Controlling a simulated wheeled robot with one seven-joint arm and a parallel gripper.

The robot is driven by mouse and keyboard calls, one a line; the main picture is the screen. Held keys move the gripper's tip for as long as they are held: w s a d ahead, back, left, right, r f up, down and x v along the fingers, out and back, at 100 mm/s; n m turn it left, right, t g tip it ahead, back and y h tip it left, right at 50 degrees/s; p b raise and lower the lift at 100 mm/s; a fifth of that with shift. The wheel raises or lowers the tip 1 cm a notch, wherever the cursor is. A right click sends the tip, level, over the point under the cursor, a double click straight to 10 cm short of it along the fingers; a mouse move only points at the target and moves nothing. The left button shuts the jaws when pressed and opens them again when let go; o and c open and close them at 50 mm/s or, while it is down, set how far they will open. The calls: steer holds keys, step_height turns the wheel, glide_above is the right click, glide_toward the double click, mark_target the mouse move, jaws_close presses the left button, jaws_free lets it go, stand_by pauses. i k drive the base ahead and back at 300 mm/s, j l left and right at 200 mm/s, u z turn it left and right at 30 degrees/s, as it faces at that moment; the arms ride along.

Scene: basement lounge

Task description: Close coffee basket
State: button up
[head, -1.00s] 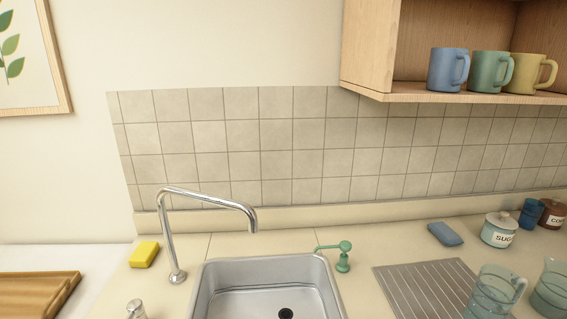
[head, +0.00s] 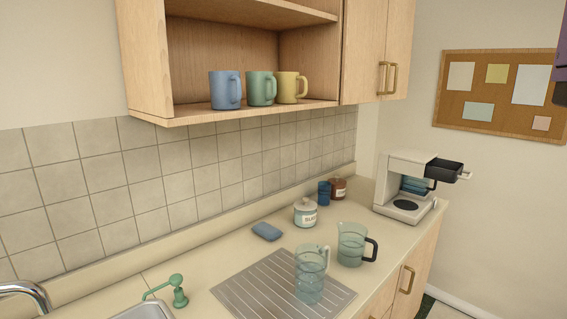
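The white coffee maker (head: 392,189) stands at the far right end of the counter. Its dark coffee basket (head: 440,168) sits high on the machine and juts out to the right, past the body, with a light handle at its outer end, so it is open. My gripper does not show. Only a dark and purple shape cuts in at the top right edge, and I cannot tell what part it is.
Sugar jar (head: 305,214), blue cups and brown jar (head: 338,188) line the back. An upper cabinet (head: 230,112) overhangs.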

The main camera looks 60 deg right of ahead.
mark_target(445, 171)
steer(key=z, duration=2.4)
